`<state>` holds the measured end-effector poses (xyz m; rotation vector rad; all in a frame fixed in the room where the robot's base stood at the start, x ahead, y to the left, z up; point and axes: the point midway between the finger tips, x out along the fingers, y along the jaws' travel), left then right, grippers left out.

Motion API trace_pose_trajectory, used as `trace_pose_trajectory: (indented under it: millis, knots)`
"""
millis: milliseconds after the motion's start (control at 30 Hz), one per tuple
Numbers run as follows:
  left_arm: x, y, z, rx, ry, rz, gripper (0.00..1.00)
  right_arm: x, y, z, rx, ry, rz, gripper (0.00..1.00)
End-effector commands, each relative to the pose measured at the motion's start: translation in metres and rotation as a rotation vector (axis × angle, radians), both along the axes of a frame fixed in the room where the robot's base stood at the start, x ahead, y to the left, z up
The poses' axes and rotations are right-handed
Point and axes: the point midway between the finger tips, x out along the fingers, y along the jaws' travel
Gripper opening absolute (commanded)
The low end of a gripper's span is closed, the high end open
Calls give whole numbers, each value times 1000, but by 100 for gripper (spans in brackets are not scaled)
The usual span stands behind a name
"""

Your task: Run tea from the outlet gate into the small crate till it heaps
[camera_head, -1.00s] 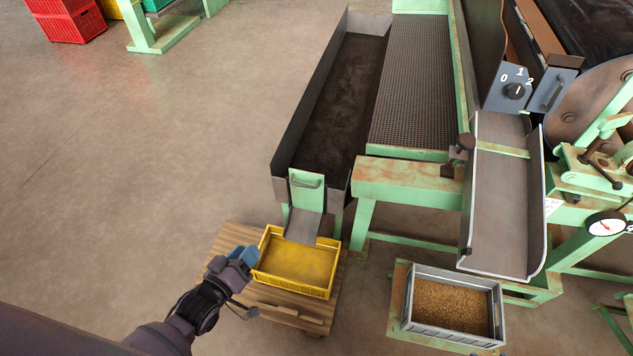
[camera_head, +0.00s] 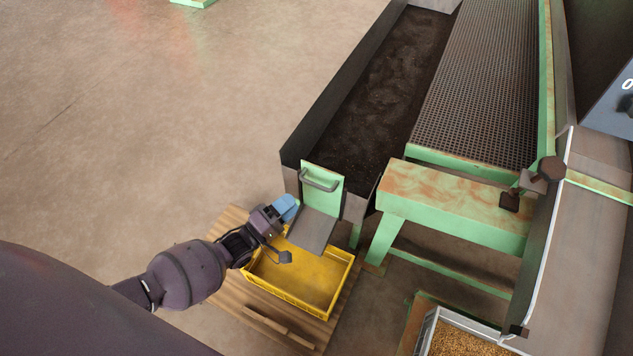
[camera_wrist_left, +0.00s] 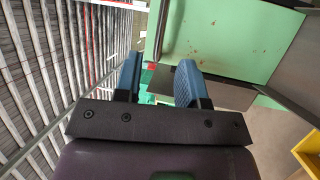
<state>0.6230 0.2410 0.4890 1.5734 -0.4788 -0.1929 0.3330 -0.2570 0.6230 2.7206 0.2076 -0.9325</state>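The outlet gate is a green upright plate (camera_head: 325,190) with a grey bar handle, at the near end of the long trough. A grey metal spout (camera_head: 312,232) slopes down from it over the yellow small crate (camera_head: 301,302). The crate's yellow floor is bare where I see it; a corner also shows in the left wrist view (camera_wrist_left: 308,150). My left gripper (camera_head: 290,206) is beside the gate's lower left, below the handle. Its blue fingers stand apart and empty in the left wrist view (camera_wrist_left: 158,80). My right gripper is out of view.
The dark trough (camera_head: 310,128) holds dark loose material. The yellow crate sits on a wooden pallet (camera_head: 232,220). A grey crate of brown grains (camera_head: 462,342) stands at lower right below a metal chute (camera_head: 585,230). The floor at left is clear.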

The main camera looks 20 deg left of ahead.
Motion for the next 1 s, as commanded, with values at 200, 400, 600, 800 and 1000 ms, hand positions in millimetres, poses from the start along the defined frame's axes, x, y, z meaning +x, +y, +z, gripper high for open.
trace_pose_trajectory:
  millis: [200, 400, 600, 800, 1000]
  knots:
    - [34, -17, 5, 0, 1, 0, 37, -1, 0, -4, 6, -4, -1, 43]
    - [60, -29, 9, 1, 2, 1, 37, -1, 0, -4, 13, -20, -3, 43]
    - [74, -35, 12, 2, 4, 0, 37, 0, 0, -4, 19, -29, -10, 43]
    - [77, -36, 14, 2, 2, 0, 37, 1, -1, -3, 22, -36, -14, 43]
    - [77, -36, 14, 2, 2, 0, 29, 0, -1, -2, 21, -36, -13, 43]
